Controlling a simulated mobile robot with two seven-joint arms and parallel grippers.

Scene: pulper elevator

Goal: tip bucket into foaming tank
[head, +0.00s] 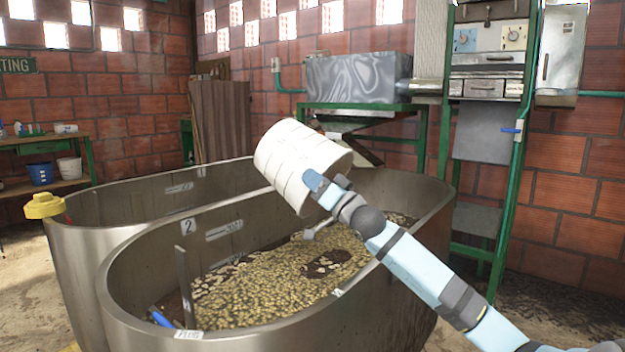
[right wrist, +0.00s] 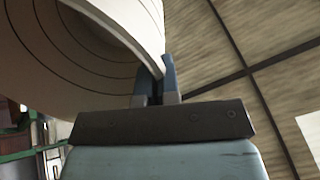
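A white bucket (head: 295,165) hangs tilted in the air over the front metal tank, its mouth toward the lower right. The front tank (head: 125,270) carries a "2" label and holds a layer of yellowish beans (head: 270,285) with dark patches. My right gripper (head: 322,186) is shut on the bucket's rim. In the right wrist view the fingers (right wrist: 157,82) pinch the edge of the bucket (right wrist: 90,60), and ring lines show on its wall. No stream from the bucket is visible. My left gripper is not in view.
A second metal tank (head: 130,200) stands just behind. A yellow object (head: 44,205) sits at its left rim. A green rack (head: 443,150) and control panel (head: 490,42) stand at the right. A bench with a blue bucket (head: 40,173) is at the far left.

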